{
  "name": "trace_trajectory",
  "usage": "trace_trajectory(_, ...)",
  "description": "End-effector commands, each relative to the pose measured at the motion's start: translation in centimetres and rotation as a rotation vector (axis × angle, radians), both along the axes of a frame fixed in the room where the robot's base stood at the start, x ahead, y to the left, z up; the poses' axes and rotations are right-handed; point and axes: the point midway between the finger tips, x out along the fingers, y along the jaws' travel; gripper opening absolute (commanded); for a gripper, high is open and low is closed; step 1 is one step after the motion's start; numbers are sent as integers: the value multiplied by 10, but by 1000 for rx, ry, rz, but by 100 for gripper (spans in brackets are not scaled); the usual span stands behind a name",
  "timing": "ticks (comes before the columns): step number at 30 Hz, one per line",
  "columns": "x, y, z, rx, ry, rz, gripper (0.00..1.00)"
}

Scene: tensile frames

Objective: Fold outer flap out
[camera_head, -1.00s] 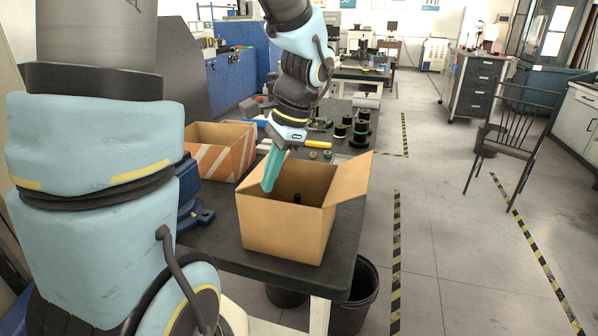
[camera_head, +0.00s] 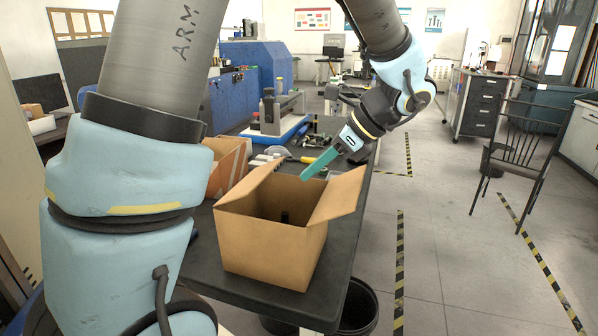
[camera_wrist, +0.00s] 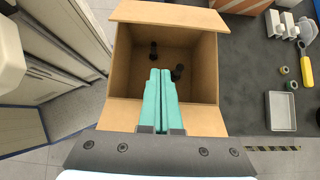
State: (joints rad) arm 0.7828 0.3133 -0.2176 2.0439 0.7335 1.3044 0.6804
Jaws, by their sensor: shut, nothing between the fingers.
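The open brown cardboard box (camera_head: 265,245) stands on the dark bench. Its left flap (camera_head: 248,187) rises at a slant from the rim; it shows as the far flap in the wrist view (camera_wrist: 168,14). Its right flap (camera_head: 340,194) slants up and outward, and lies under my fingers in the wrist view (camera_wrist: 205,118). My gripper (camera_head: 304,177) comes in from the upper right, with its teal fingers shut and empty. The fingertips are above the box opening, between the flaps, and look apart from both. In the wrist view the fingertips (camera_wrist: 160,73) cover part of the interior.
Dark small items (camera_wrist: 177,72) stand inside the box. An orange striped box (camera_head: 228,165) is behind it at the left. A grey tray (camera_wrist: 282,110) and a yellow-handled tool (camera_wrist: 306,70) lie on the bench. A black bin (camera_head: 358,308) stands below the bench edge.

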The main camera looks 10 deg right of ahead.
Motion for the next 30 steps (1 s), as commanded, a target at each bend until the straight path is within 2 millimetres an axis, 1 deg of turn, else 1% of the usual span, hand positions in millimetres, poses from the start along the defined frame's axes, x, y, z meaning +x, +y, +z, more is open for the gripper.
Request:
trace_trajectory(6, 13, 27, -29, 3, 5, 5, 0)
trace_trajectory(13, 28, 54, -64, 2, 5, 5, 0)
trace_trajectory(15, 31, 58, -48, -3, -1, 5, 0)
trace_trajectory(19, 34, 65, -35, -2, 0, 4, 0)
trace_trajectory(24, 37, 69, -29, -2, 0, 4, 0)
trace_trajectory(30, 37, 69, -29, -2, 1, 3, 0)
